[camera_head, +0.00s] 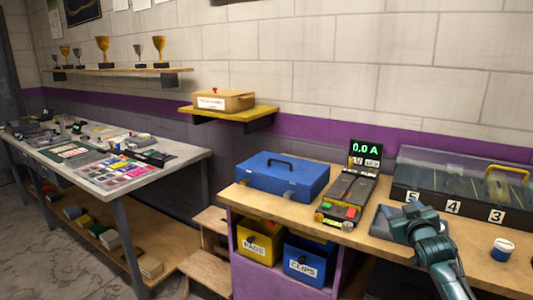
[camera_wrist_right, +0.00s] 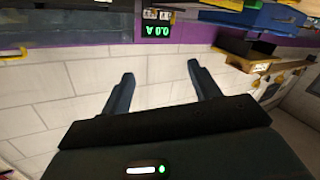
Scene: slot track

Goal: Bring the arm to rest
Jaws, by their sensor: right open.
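My right arm (camera_head: 437,255) comes in from the lower right in the head view. Its gripper (camera_head: 408,214) is over the wooden bench, just right of the meter and in front of the numbered case. In the right wrist view the two fingers of this gripper (camera_wrist_right: 160,80) stand wide apart with nothing between them. Behind them are the pale block wall and the purple stripe, seen upside down. My left gripper is in neither view.
The bench (camera_head: 385,242) carries a blue toolbox (camera_head: 283,176), a meter reading 0.0 A (camera_head: 366,147), a clear-lidded case (camera_head: 465,185) and a small jar (camera_head: 502,250). Yellow (camera_head: 259,241) and blue (camera_head: 308,262) bins sit below. A cluttered table (camera_head: 185,157) stands left.

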